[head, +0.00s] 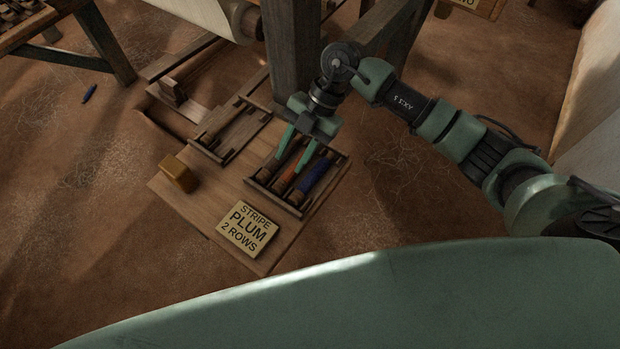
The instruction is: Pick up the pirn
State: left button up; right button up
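Pirns lie side by side in a wooden tray (297,211) on a board. One is blue-violet (316,176), at the right. An orange-red one (289,177) is to its left, partly covered by my gripper. Anything further left in the tray is dark and hard to make out. My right gripper (287,165) points down over the tray's left and middle part, its two green fingers apart. I see nothing held between them; whether the fingertips touch a pirn I cannot tell. My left gripper is not in view.
A card (243,229) reading "STRIPE PLUM 2 ROWS" and a yellow-brown block (178,174) lie on the board (215,205). A second wooden tray (232,129) stands behind. A loom post (291,50) rises close behind my gripper. A small blue object (90,93) lies on the floor.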

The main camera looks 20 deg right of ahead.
aim_at(311, 176)
jog(key=d, duration=0.1)
jog(key=d+h, duration=0.1)
jog(key=d, duration=0.1)
jog(key=d+m+h, duration=0.1)
jog(key=d, duration=0.1)
jog(key=shift+w+d+f, duration=0.1)
jog(key=shift+w+f, duration=0.1)
jog(key=shift+f, duration=0.2)
jog(key=shift+d+f+h, duration=0.2)
jog(key=shift+f+h, duration=0.1)
jog(key=shift+h, duration=0.1)
jog(key=x, duration=0.2)
jog(key=p+x, duration=0.1)
jog(key=x, duration=0.4)
jog(key=shift+s, duration=0.3)
jog(key=shift+d, duration=0.1)
grip_shut()
